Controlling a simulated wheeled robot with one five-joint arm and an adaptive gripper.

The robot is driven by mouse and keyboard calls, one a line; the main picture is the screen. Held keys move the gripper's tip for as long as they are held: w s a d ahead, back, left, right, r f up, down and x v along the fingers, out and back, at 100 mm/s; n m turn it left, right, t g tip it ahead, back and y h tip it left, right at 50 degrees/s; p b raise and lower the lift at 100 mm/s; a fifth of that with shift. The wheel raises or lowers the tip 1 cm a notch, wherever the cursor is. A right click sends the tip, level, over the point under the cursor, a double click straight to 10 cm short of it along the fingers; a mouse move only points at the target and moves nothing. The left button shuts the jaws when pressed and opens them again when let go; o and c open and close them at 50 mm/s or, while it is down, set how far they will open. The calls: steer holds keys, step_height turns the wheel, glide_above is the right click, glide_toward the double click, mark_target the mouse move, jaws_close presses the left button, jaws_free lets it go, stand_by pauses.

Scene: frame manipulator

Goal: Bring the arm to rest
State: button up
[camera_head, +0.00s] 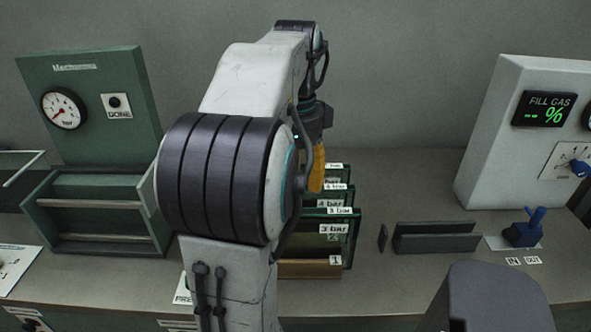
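My arm rises through the middle of the head view and bends away from me over the bench. Its end points down above a row of framed panels (334,238) with labels such as "3 bar". My gripper (317,170) shows as a yellow-orange part at the left edge of the panels, partly hidden by my arm. I cannot tell whether it is open or shut, or whether it touches a panel.
A green station (95,105) with a gauge stands left, with a green railed holder (100,212) before it. A white fill-gas unit (525,130) stands right. A dark slotted holder (435,238) and blue valve (523,232) sit on the bench (400,180).

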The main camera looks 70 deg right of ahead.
steer(key=w+a+f+n+t+h, duration=0.1)
steer(key=w+a+f+n, duration=0.2)
steer(key=w+a+n, duration=1.25)
steer(key=s+a+f+n+t, duration=0.1)
steer(key=a+f+n, duration=0.2)
steer(key=a+n, duration=0.5)
steer(key=s+a+f+n+t+y, duration=0.1)
steer(key=a+f+n, duration=0.3)
steer(key=a+n, duration=0.4)
steer(key=shift+s+a+n+p, duration=0.15)
steer(key=shift+n+p, duration=0.2)
steer(key=shift+p, duration=0.1)
steer(key=shift+f, duration=0.1)
